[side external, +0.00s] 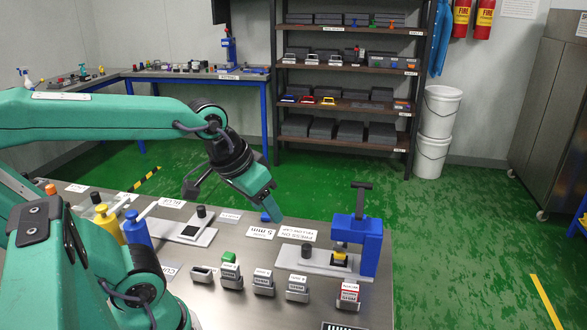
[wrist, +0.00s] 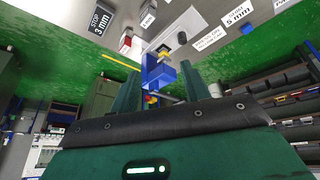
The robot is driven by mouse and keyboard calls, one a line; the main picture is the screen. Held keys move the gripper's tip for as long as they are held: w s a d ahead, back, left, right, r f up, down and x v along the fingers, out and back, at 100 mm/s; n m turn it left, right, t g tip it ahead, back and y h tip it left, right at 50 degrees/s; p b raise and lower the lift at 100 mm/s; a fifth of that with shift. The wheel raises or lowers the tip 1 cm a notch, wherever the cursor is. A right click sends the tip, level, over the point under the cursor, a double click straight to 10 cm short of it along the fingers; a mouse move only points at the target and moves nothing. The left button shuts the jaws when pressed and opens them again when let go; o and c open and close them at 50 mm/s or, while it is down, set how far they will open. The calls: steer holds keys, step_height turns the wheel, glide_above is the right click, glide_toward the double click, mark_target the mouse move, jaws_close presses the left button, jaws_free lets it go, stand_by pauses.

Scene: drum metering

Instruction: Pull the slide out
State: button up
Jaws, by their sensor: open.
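My gripper (side external: 272,212) is open and empty, pointing down over the bench, left of the blue press-like stand (side external: 357,238). In the wrist view my gripper (wrist: 160,82) shows two green fingers apart, with the blue stand (wrist: 158,68) seen between them. A pale flat plate (side external: 312,260) with a black knob (side external: 306,250) runs into the blue stand, where a yellow piece (side external: 340,258) sits. The plate also shows in the wrist view (wrist: 196,24). A second pale plate (side external: 204,237) with a black knob lies left of my gripper. I cannot tell which part is the slide.
A row of small labelled blocks (side external: 263,283) stands along the front of the metal bench (side external: 220,305). Printed labels, one reading 5 mm (side external: 261,232), lie on it. A yellow bottle (side external: 107,224) and a blue one (side external: 137,230) stand at left. Shelves (side external: 345,95) stand behind.

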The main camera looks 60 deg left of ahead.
steer(key=w+a+f+n+g, duration=0.2)
steer(key=w+a+f+n, duration=0.15)
steer(key=w+n, duration=0.45)
steer(key=n+g, duration=0.3)
steer(key=n, duration=0.5)
glide_above(306, 246)
steer(key=f, duration=1)
steer(key=shift+s+d+f, duration=0.1)
steer(key=shift+d+f, duration=0.1)
steer(key=shift+f, duration=0.05)
steer(key=shift+w+a+f, duration=0.2)
steer(key=shift+f, duration=0.2)
steer(key=shift+f, duration=0.1)
steer(key=shift+f, duration=3.8)
jaws_close()
